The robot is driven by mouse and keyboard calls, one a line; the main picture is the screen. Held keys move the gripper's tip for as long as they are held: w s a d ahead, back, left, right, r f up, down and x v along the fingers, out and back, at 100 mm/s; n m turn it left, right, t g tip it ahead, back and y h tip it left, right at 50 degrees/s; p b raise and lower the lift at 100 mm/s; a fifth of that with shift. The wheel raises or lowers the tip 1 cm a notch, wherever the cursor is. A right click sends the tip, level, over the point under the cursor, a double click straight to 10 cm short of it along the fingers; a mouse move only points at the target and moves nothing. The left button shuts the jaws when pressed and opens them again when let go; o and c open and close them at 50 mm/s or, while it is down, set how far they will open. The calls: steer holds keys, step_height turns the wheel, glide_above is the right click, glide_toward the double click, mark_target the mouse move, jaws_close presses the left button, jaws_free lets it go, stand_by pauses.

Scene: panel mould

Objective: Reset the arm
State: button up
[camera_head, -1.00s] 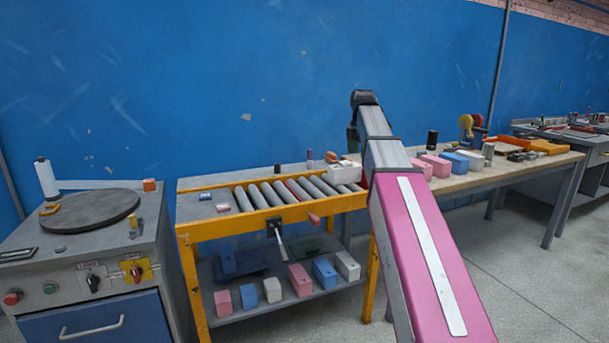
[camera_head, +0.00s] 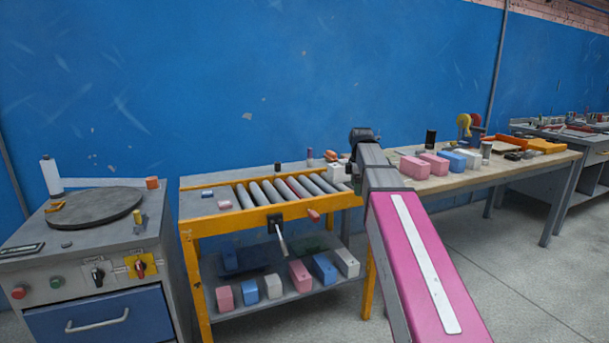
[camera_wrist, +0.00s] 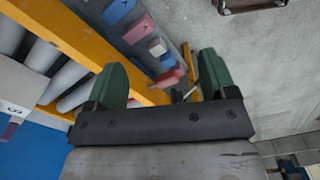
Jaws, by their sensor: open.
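My gripper (camera_wrist: 163,82) shows in the wrist view as two green fingers spread wide apart with nothing between them. It hangs above the front edge of the yellow roller table (camera_head: 263,222), with the frame and rollers passing under its left finger. In the head view my arm rises from the lower right and bends near the table's right end; the gripper itself is mostly hidden behind the arm there.
Several pink, blue and white blocks stand on the lower shelf (camera_head: 215,306). More blocks stand on the wooden workbench (camera_head: 462,184) to the right. A grey cabinet with a round plate (camera_head: 93,209) is at the left. Grey floor is open at the right.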

steer(key=s+f+m, duration=0.5)
steer(key=s+f, duration=0.1)
steer(key=f, duration=0.5)
steer(key=s+f+m, duration=0.6)
steer(key=s+f, duration=0.1)
steer(key=f, duration=0.4)
steer(key=s+f+m, duration=0.6)
steer(key=s+f, duration=0.1)
steer(key=f, duration=0.3)
steer(key=shift+f, duration=0.4)
steer(key=shift+s, duration=0.1)
